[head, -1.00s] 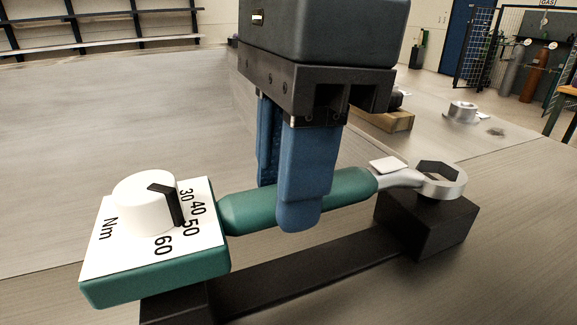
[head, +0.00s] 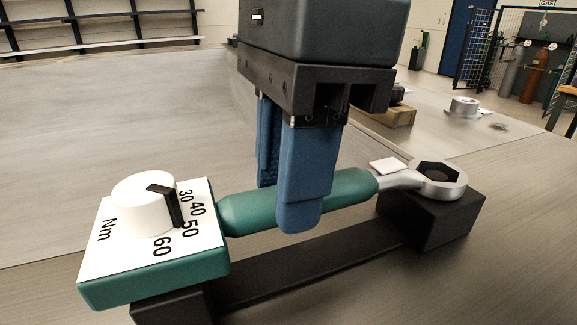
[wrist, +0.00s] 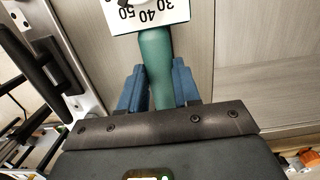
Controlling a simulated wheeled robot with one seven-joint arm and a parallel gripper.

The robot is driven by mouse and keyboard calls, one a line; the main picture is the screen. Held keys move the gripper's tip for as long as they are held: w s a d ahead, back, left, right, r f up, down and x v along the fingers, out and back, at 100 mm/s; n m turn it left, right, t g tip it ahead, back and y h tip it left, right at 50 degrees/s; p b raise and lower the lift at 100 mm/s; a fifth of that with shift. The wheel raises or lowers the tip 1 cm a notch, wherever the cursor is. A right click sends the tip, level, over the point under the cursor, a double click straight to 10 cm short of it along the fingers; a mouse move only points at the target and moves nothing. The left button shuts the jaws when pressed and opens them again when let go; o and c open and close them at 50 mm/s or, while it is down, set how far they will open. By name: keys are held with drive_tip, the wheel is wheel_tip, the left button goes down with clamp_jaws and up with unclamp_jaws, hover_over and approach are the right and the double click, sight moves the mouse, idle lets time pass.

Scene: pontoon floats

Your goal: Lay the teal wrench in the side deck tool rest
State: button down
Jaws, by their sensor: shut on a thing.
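The teal wrench (head: 345,187) has a thick handle, a silver ring head at the right and a square teal body with a white dial face (head: 195,222) at the left. My gripper (head: 297,222) is shut on the middle of its handle, blue fingers on either side. The black tool rest (head: 310,268) lies under the wrench, with a raised block at each end. The ring head is over the right block (head: 440,222), and the dial end is over the left one. I cannot tell whether they touch. The wrist view shows the handle (wrist: 156,65) between the fingers.
A round metal part (head: 464,107) stands on the grey surface at the back right. A wooden block (head: 388,117) with a dark thing on it sits behind my gripper. The surface at the left is clear. Shelves, gas cylinders and a mesh cage are far back.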

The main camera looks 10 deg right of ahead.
drive_tip(key=shift+f, duration=0.1)
drive_tip(key=c, duration=0.7)
unclamp_jaws()
